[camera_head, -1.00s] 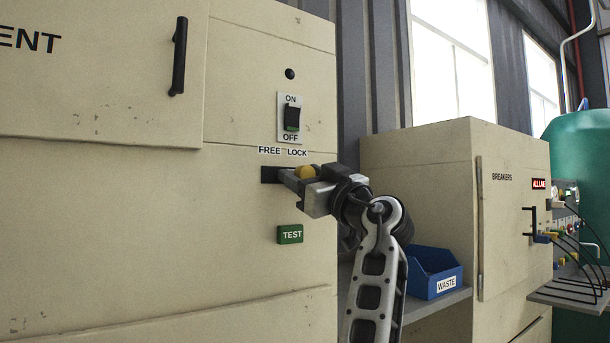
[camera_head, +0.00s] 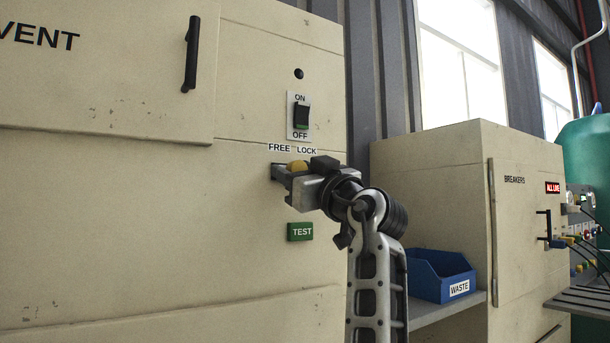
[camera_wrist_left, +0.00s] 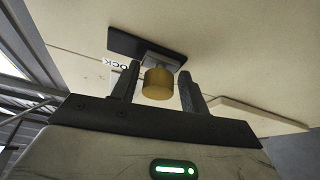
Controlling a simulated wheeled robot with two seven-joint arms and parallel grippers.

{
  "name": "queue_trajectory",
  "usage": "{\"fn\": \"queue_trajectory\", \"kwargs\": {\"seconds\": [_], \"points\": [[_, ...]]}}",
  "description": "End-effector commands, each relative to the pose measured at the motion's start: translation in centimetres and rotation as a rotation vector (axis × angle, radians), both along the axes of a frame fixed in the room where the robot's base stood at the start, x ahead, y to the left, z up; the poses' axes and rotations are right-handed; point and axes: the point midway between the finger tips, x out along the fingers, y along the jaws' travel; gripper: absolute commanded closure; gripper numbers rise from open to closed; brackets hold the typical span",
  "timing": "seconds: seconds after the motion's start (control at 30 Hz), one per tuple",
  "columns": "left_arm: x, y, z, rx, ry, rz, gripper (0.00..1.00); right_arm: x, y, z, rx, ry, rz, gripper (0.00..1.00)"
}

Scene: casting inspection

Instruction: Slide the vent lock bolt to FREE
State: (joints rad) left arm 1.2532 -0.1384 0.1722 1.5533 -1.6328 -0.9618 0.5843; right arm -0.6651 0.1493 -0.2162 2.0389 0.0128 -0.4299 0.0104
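The vent lock bolt's yellow knob (camera_head: 298,165) stands out from a dark slot (camera_head: 276,171) under the FREE and LOCK labels on the beige cabinet. It sits left of the LOCK label, toward the FREE side. My left gripper (camera_head: 296,181) is at the slot with its fingers around the knob. In the left wrist view the knob (camera_wrist_left: 158,83) lies between the two fingers (camera_wrist_left: 158,88), and its stem is near the right end of the dark slot plate (camera_wrist_left: 135,44). The finger contact faces are hard to see. My right gripper is out of view.
An ON/OFF switch (camera_head: 301,115) is above the slot and a green TEST button (camera_head: 300,231) below it. A black door handle (camera_head: 191,54) stands out at upper left. A blue WASTE bin (camera_head: 440,277) sits on a shelf beside the breakers cabinet (camera_head: 430,180).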

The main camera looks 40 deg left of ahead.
Motion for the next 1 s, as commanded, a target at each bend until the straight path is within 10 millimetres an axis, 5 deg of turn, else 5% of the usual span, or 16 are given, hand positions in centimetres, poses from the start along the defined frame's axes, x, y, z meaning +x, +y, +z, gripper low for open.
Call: {"fn": "queue_trajectory", "kwargs": {"seconds": [0.57, 1.0], "points": [[-0.1, -0.6, -0.4, -0.002, -0.001, 0.000, 0.48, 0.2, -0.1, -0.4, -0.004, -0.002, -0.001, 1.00], [-2.1, -9.1, -4.3, -0.002, 0.001, -0.003, 0.48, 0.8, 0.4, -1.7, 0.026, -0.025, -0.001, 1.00]]}}
